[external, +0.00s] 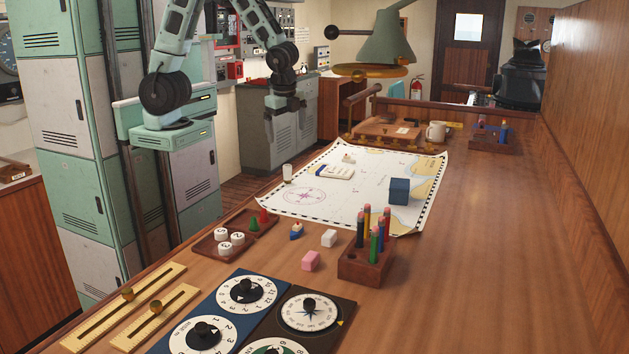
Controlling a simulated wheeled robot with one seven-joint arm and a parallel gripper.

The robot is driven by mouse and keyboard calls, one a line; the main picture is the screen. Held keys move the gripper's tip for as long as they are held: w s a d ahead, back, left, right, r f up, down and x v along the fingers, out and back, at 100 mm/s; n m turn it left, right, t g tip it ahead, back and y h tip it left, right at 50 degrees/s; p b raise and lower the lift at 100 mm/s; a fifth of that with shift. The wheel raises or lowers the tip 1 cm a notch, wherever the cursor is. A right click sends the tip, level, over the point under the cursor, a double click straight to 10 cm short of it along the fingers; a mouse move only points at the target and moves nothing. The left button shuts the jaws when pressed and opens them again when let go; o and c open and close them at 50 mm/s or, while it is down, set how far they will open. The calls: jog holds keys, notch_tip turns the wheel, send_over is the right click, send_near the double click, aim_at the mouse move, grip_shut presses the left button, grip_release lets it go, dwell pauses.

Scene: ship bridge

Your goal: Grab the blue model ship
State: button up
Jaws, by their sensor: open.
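The small blue model ship (296,232), with some lighter and orange parts on top, sits on the wooden table just in front of the chart's near edge. It stands between the dark tray on its left and a white block on its right. My gripper (283,118) is open and empty. It hangs in the air well above and behind the ship, apart from it, near the far left side of the table.
A pen block (366,266), a white block (329,238) and a pink block (310,261) stand to the ship's right and front. A tray (209,246) with discs and cones lies left. A lamp (387,45) hangs above.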

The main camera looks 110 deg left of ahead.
jog(key=s+a+f+n+b, duration=0.2)
jog(key=s+a+n+b, duration=0.1)
jog(key=s+n, duration=0.3)
jog(key=shift+s+n+h+b, duration=0.3)
jog(key=shift+s+n+b, duration=0.15)
jog(key=shift+s, duration=0.8)
jog(key=s+n, duration=0.1)
jog(key=s+n+b, duration=0.1)
jog(key=s+n, duration=0.1)
jog(key=s+f+n+b, duration=0.1)
jog(key=s, duration=0.1)
jog(key=shift+s+n+t+h, duration=0.2)
jog(key=shift+n+t+h, duration=0.1)
jog(key=shift+n+h, duration=0.1)
jog(key=c, duration=0.4)
jog(key=shift+s, duration=0.15)
jog(key=c, duration=0.7)
jog(key=shift+c, duration=0.2)
